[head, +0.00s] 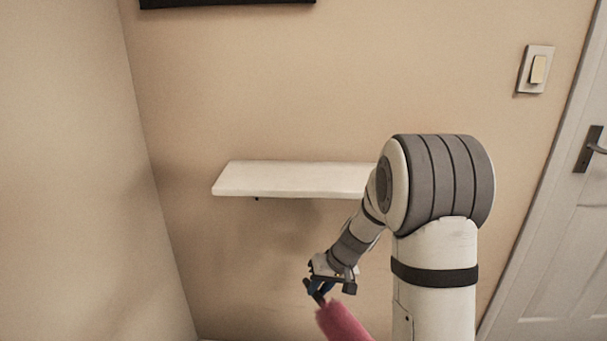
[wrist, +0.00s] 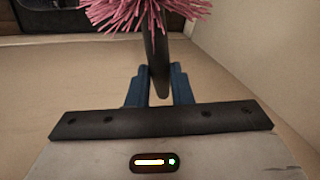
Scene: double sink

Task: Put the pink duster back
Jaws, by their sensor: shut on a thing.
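The pink duster (head: 342,322) shows in the head view below the shelf, partly cut off by the bottom edge. In the wrist view its shaggy pink head (wrist: 135,14) is at the top, with a dark handle (wrist: 161,60) running down from it. My gripper (head: 320,289) is shut on the dark handle, with the blue fingers on either side of it in the wrist view (wrist: 160,88). The gripper holds the duster below and in front of the white wall shelf (head: 290,180). The shelf's visible top is bare; my arm hides its right end.
A light switch (head: 536,69) is on the wall at the right, beside a white door (head: 560,220) with a dark handle (head: 590,149). A side wall (head: 70,170) stands at the left. A dark object (head: 225,3) hangs at the top edge.

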